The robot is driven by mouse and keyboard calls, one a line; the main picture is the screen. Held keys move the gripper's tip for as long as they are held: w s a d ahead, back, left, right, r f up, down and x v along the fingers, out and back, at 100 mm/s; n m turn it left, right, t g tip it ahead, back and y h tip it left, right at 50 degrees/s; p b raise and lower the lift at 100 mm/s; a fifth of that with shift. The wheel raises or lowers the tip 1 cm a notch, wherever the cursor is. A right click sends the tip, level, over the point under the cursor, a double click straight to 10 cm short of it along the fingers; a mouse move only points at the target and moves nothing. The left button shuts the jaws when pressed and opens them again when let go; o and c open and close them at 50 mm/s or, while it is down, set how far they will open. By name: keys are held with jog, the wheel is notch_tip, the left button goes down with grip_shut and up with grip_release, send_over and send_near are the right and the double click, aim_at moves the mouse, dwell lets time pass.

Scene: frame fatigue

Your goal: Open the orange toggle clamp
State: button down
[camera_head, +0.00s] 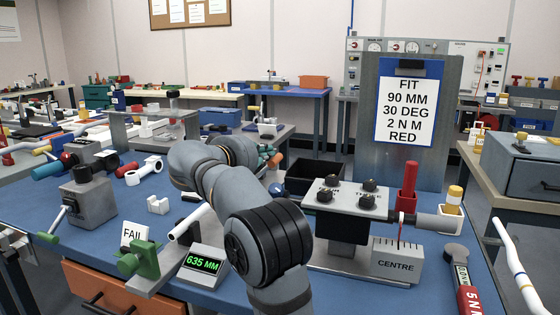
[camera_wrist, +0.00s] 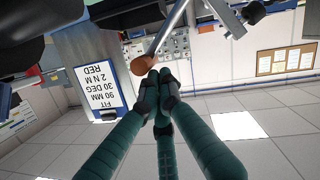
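In the wrist view a lever with an orange-brown end (camera_wrist: 141,65) and a grey metal shaft reaches down from the top. I take it for the handle of the orange toggle clamp. My gripper (camera_wrist: 160,82) has dark teal fingers that come together at their tips, with nothing visible between them. The tips are right beside the orange end; I cannot tell whether they touch it. In the head view my gripper (camera_head: 268,152) is mostly behind my arm, near a small orange patch (camera_head: 275,160). The clamp's body is hidden there.
A control box with black knobs (camera_head: 345,195) and a red-handled post (camera_head: 407,188) stand right of my arm. A sign panel (camera_head: 405,105) rises behind. A display reading 635 MM (camera_head: 202,264) and a green clamp (camera_head: 140,262) are at front left. A black tray (camera_head: 310,178) lies behind.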

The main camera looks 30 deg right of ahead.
jog(key=shift+f, duration=0.1)
dwell(0.5)
notch_tip(320, 180, up, 5)
jog(key=w+a+p, duration=0.2)
jog(key=p, duration=0.2)
jog(key=f+b+v, duration=0.1)
jog(key=f+v, duration=0.1)
jog(key=v, duration=0.7)
jog(key=shift+s+r, duration=0.3)
jog(key=shift+s, duration=0.2)
